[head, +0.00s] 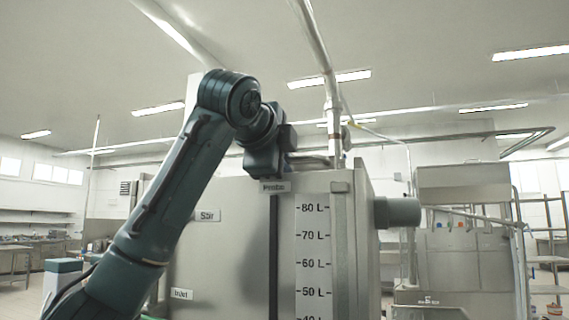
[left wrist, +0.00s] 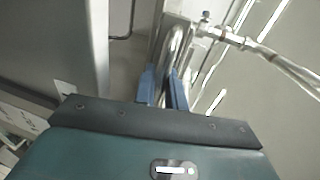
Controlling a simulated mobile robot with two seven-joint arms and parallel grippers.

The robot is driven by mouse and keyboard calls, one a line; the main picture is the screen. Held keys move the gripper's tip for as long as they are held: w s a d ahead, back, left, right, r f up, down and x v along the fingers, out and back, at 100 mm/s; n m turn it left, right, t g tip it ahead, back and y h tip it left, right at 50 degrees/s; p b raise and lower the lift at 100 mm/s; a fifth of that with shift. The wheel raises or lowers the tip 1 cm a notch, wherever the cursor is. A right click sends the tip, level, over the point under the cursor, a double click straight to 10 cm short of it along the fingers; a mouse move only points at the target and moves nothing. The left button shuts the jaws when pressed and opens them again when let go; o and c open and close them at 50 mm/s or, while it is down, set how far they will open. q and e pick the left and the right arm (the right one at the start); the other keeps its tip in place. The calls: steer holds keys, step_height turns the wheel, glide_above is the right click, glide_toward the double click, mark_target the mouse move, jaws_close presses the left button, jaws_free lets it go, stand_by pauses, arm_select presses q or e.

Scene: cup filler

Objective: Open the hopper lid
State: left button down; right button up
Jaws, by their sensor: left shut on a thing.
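The large grey metal tank (head: 225,260) stands in front of me, with a level scale marked in litres on its front. My left arm reaches up from the lower left, and my left gripper (head: 270,165) is at the top front edge of the tank, above the "Probe" label. In the left wrist view, the two blue fingers of my left gripper (left wrist: 163,88) are shut on a curved shiny metal handle (left wrist: 175,45). The tank top is seen nearly edge-on in the head view, so the lid's outline and angle cannot be told. My right gripper is not in view.
A vertical pipe (head: 335,125) rises behind the tank top. A round grey stub (head: 398,212) sticks out of the tank's right side. A metal machine (head: 465,235) stands further right. The air above and left of the tank is mostly clear.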

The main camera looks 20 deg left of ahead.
arm_select(q)
steer(key=shift+s, duration=0.1)
steer(key=c, duration=1.5)
jaws_free()
steer(key=shift+c, duration=0.2)
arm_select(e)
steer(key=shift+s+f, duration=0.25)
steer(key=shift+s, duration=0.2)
arm_select(q)
steer(key=b+v, duration=0.3)
steer(key=v, duration=1)
steer(key=shift+b, duration=0.35)
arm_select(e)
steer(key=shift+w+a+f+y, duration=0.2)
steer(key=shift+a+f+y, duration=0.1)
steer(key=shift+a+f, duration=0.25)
arm_select(q)
steer(key=shift+s, duration=0.15)
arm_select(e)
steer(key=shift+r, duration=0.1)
